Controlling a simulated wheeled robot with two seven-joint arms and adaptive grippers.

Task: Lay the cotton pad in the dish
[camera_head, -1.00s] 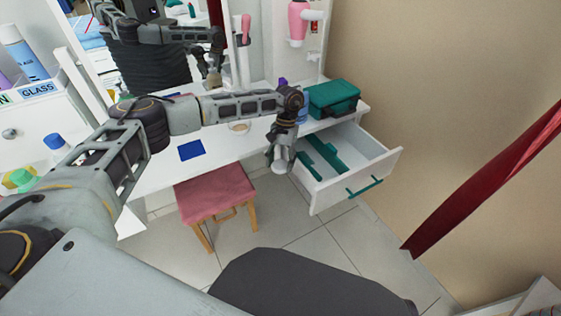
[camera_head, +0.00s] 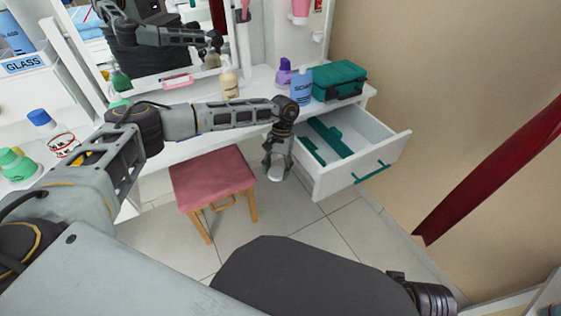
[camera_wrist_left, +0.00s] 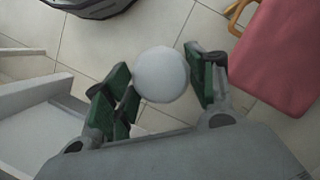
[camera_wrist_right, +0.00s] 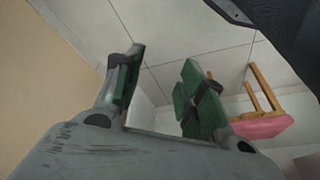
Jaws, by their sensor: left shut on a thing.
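The cotton pad (camera_wrist_left: 160,74) is a white round disc in the left wrist view. In the head view the gripper hangs between the pink stool and the open drawer, in front of the vanity table. The dish is not visible now; my left arm covers part of the tabletop. My right gripper (camera_wrist_right: 162,88) is open and empty in the right wrist view, over the floor.
The open drawer (camera_head: 318,182) holds teal pieces. A pink stool (camera_head: 212,178) stands before the table (camera_head: 262,84). On the table are a teal case (camera_head: 338,80), a blue soap bottle (camera_head: 301,87), a purple bottle (camera_head: 284,72) and a pump bottle (camera_head: 229,80). A red curtain hangs at right.

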